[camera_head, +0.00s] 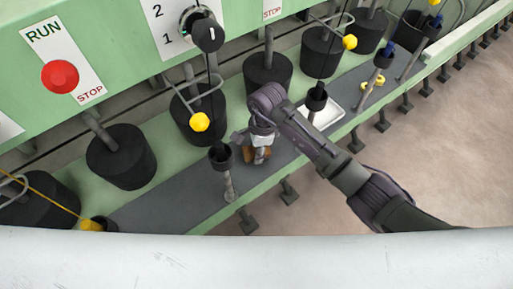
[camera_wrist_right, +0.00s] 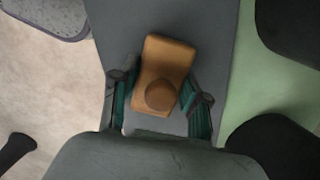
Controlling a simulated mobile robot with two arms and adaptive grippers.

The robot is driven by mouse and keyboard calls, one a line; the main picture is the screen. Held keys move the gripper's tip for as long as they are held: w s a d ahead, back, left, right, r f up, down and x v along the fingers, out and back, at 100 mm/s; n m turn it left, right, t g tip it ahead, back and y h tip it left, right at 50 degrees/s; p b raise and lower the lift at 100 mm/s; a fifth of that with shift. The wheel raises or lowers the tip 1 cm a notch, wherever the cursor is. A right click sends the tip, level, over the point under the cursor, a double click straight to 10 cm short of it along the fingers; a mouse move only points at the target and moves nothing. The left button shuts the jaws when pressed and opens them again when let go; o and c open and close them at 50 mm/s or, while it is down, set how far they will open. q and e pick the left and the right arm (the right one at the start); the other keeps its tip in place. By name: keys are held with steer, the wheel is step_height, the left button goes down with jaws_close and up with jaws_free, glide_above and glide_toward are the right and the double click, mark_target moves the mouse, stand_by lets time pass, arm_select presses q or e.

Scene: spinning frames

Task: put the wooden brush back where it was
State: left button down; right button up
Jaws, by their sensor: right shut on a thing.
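The wooden brush (camera_wrist_right: 168,58) is an orange-brown block with a round knob, seen from above in the right wrist view. Its brown wood also shows below my right gripper in the head view (camera_head: 249,157). My right gripper (camera_wrist_right: 160,100) is shut on the brush, with a green-padded finger on each side; in the head view it (camera_head: 260,143) is over the grey shelf (camera_head: 165,208). I cannot tell whether the brush touches the shelf. My left gripper is not in view.
An upright spindle with a black cup (camera_head: 221,157) stands just left of my right gripper. A white tray (camera_head: 331,115) lies to the right, near another black-topped spindle (camera_head: 316,97). Black rollers (camera_head: 122,157) line the green machine behind. Yellow pieces (camera_head: 372,84) lie farther right on the shelf.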

steer(key=shift+f, duration=0.2)
steer(key=o, duration=1.1)
steer(key=shift+r, duration=0.15)
steer(key=r, duration=0.4)
steer(key=d+r, duration=0.1)
steer(key=r, duration=0.3)
steer(key=r+b, duration=0.1)
steer(key=r, duration=0.3)
steer(key=shift+w+d, duration=0.15)
steer(key=shift+d, duration=0.1)
